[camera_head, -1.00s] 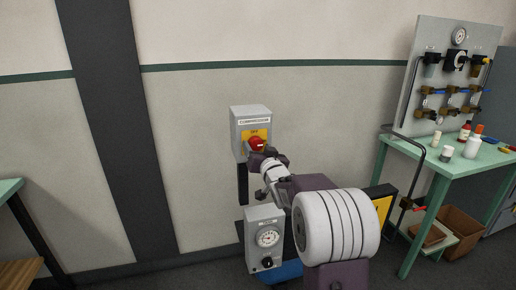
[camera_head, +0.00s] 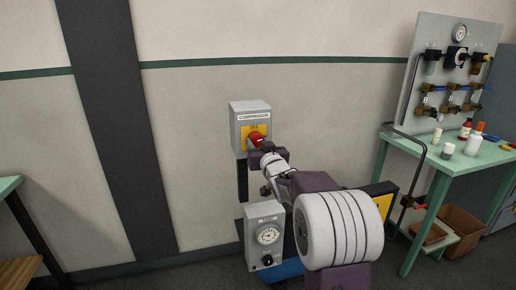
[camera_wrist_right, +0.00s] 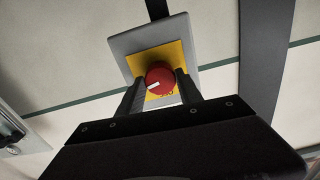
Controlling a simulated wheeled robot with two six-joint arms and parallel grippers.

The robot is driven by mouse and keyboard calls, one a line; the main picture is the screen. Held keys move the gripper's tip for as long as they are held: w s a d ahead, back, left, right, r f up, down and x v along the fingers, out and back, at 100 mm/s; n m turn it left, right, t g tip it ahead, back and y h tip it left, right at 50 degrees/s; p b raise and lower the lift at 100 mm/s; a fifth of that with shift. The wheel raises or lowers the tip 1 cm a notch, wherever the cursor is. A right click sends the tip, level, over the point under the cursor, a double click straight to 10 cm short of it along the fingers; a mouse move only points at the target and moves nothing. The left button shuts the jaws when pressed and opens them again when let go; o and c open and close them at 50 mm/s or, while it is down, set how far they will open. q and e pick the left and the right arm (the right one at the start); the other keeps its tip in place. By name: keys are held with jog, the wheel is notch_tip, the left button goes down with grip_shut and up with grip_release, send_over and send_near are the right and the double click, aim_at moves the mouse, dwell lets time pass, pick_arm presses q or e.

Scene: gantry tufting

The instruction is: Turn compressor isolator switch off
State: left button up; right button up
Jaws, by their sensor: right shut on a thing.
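The compressor isolator is a grey box (camera_head: 250,116) on the wall with a yellow plate (camera_head: 247,131) and a red rotary knob (camera_head: 256,138). In the right wrist view the red knob (camera_wrist_right: 160,78) has a white mark pointing to the left, slightly downward. My right gripper (camera_head: 257,148) is at the front of the box, and in the right wrist view its two dark fingers (camera_wrist_right: 161,92) are closed on either side of the knob. The fingers hide part of the yellow plate and its lettering. My left gripper is not in view.
Below the isolator stands a grey gauge box (camera_head: 264,237) with a dial and a black knob. To the right is a green table (camera_head: 458,166) with bottles and a panel (camera_head: 430,70) of valves. The wall to the left is clear.

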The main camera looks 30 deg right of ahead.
jog(key=n+b, duration=0.1)
jog(key=n, duration=0.1)
jog(key=n+b, duration=0.1)
jog(key=shift+f+n+b, duration=0.2)
jog(key=shift+n+b, duration=0.1)
jog(key=shift+n, duration=0.1)
jog(key=n+b, duration=0.3)
jog(key=n, duration=0.1)
jog(key=shift+n, duration=0.3)
jog(key=n+b, duration=0.1)
jog(key=n, duration=0.2)
jog(key=shift+r+b, duration=0.1)
jog(key=shift+b, duration=0.2)
jog(key=shift+r+n+b, duration=0.1)
jog(key=shift+n+b, duration=0.6)
jog(key=shift+n, duration=1.4)
jog(key=o, duration=1.4)
jog(key=shift+c, duration=0.2)
jog(key=shift+s, duration=0.1)
